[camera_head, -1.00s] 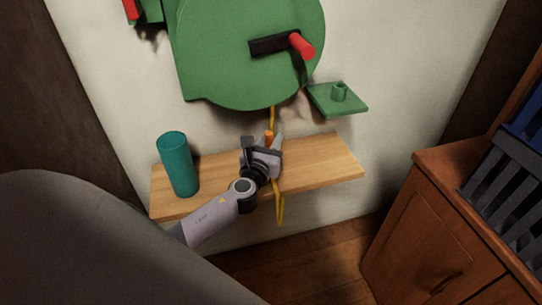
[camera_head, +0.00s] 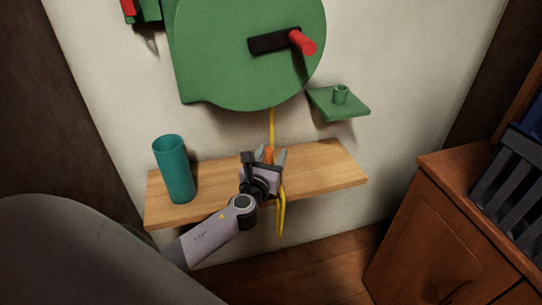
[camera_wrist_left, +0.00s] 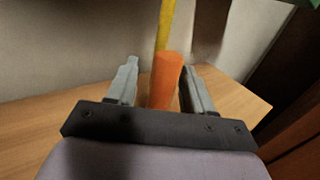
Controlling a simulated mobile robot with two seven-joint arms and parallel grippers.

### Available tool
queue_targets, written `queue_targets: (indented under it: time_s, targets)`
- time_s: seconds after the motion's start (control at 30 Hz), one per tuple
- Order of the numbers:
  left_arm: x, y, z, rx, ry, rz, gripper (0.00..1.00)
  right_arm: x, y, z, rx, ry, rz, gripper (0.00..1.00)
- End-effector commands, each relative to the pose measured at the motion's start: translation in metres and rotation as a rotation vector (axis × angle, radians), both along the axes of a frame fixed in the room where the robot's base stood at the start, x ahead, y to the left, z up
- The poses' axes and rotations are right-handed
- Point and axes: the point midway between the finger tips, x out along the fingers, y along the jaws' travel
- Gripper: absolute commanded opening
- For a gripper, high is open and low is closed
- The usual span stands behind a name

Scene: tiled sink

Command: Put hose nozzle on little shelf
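The orange hose nozzle (camera_head: 268,154) is on the end of a yellow hose (camera_head: 272,125), at the wooden shelf board. My left gripper (camera_head: 270,155) is open, with the nozzle between its fingers. In the left wrist view the nozzle (camera_wrist_left: 165,80) stands between the fingers (camera_wrist_left: 160,85), with a gap on the left and very little on the right. The gripper body hides the nozzle's lower part in the head view. The little green shelf (camera_head: 338,104), with a short round holder on top, is on the wall up and to the right. My right gripper is not in view.
A teal cup (camera_head: 175,170) stands on the left of the wooden board (camera_head: 325,165). A large green hose reel (camera_head: 240,50) with a red handle (camera_head: 303,42) hangs above. A brown cabinet (camera_head: 440,225) stands at the right. The board's right part is clear.

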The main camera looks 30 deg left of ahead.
Motion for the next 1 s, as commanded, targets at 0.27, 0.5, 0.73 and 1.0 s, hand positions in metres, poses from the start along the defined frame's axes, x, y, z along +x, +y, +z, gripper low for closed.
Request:
queue_targets:
  time_s: [0.27, 0.5, 0.73, 1.0]
  targets:
    - [-0.002, -0.001, 0.004, 0.001, 0.001, -0.001, 0.52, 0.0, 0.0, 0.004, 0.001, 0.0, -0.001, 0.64]
    - [-0.038, -0.011, 0.003, 0.001, 0.003, -0.002, 0.52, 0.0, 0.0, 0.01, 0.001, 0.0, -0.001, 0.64]
    - [-0.079, -0.022, 0.002, -0.001, 0.002, -0.001, 0.52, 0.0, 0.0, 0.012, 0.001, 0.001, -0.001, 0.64]
    - [-0.11, -0.031, 0.003, 0.0, 0.0, 0.0, 0.52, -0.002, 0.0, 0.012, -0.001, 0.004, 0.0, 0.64]
